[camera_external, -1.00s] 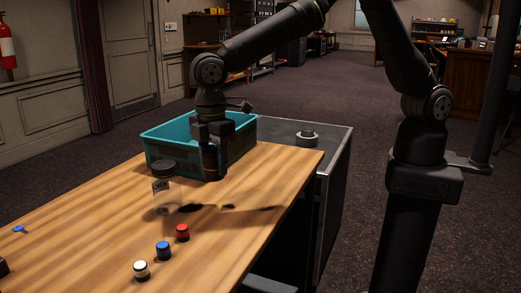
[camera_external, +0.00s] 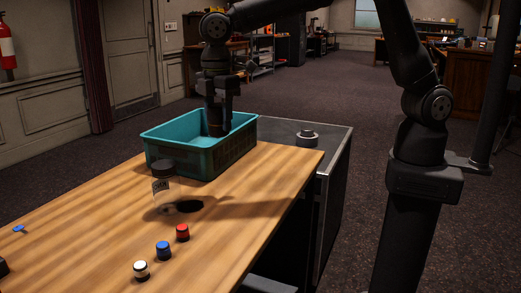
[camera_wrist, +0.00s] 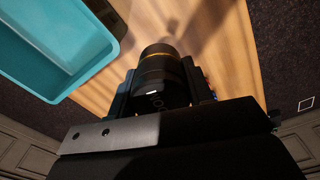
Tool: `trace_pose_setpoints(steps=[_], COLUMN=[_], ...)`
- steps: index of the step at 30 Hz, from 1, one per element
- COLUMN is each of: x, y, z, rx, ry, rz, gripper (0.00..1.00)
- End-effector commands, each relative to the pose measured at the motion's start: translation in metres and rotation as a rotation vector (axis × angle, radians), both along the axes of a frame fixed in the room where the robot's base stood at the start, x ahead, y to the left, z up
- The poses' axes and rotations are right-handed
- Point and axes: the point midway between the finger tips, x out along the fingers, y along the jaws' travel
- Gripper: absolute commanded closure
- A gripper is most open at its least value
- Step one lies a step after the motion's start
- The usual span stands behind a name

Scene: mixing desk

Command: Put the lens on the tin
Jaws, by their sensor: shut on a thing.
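The lens, a black cylinder with an orange ring (camera_wrist: 160,68), is between the fingers of my gripper (camera_wrist: 160,90) in the wrist view, above the wooden desk. In the external view my gripper (camera_external: 217,122) is raised, and its lower end overlaps the teal bin in the picture. The lens is hard to tell from the dark fingers there. I cannot tell for sure which thing is the tin. A round grey item (camera_external: 307,139) sits on the dark side surface, and a clear jar with a dark lid (camera_external: 162,186) stands on the desk.
The teal bin (camera_external: 178,158) stands at the desk's far end; its rim also shows in the wrist view (camera_wrist: 100,62). Red (camera_external: 182,233), blue (camera_external: 163,251) and white (camera_external: 141,270) small pieces stand at the front. The wooden desk (camera_external: 90,225) has free room at left.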

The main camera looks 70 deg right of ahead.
Motion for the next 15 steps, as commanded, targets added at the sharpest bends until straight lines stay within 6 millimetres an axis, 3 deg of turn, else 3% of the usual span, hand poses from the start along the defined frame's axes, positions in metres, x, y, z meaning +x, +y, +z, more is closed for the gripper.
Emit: trace_pose_setpoints(steps=[8, 11, 15], x=[0.037, 0.054, 0.078], y=[-0.059, -0.092, -0.150], z=[-0.003, -0.003, -0.003], rx=[-0.003, -0.003, -0.002], ry=[0.004, 0.003, 0.003], rz=[-0.106, -0.163, -0.258], gripper=[0.86, 0.86, 0.86])
